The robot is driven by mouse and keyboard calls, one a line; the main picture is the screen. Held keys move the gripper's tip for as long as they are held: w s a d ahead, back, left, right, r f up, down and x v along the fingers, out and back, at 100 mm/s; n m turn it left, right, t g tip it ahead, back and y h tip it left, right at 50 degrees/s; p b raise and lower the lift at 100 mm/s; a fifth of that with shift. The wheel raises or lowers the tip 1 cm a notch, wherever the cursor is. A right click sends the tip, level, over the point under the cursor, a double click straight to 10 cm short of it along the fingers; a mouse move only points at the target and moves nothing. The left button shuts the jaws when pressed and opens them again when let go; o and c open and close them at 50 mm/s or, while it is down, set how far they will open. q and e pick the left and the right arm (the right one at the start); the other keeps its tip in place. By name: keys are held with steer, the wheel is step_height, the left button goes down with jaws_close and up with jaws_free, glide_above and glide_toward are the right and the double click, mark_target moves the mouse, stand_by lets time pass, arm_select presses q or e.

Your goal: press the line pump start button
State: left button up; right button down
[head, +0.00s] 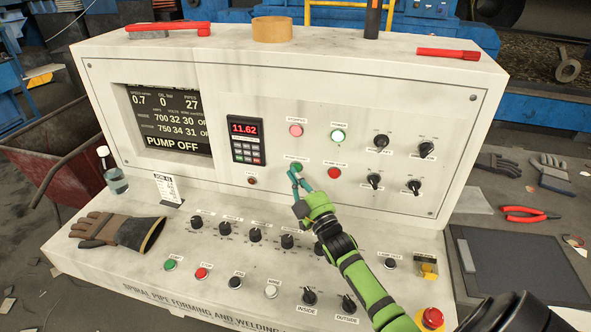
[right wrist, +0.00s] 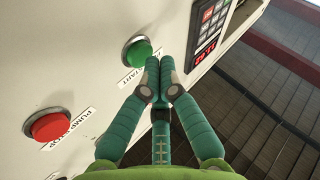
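The control console (head: 270,90) has a green button (head: 297,165) on its upright panel, just left of the red pump stop button (head: 334,173). My right gripper (head: 293,173) is at the green button, its fingers partly covering it. In the right wrist view the fingertips (right wrist: 160,68) are together with nothing between them. There the green button (right wrist: 138,52), with a label ending in "START", sits just left of the tips; I cannot tell whether they touch it. The red button (right wrist: 48,126) is further left. The screen (head: 165,120) reads "PUMP OFF". My left gripper is not in view.
The lower desk has several black knobs (head: 255,233), a green button (head: 170,265), a red button (head: 201,273) and a red emergency knob (head: 432,317). A glove (head: 112,230) and a bottle (head: 113,174) are at left. A lit keypad meter (head: 245,142) is left of the gripper.

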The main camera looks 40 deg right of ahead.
steer(key=shift+w+d, duration=0.2)
steer(key=shift+d, duration=0.1)
stand_by(0.4)
steer(key=shift+a, duration=0.1)
steer(key=shift+s+a+p, duration=0.3)
steer(key=shift+s+a, duration=0.2)
stand_by(0.4)
steer(key=s+a+p, duration=0.2)
steer(key=s+a, duration=0.1)
steer(key=shift+s+a+p, duration=0.15)
steer(key=shift+a+p, duration=0.2)
steer(key=shift+a, duration=0.05)
stand_by(0.8)
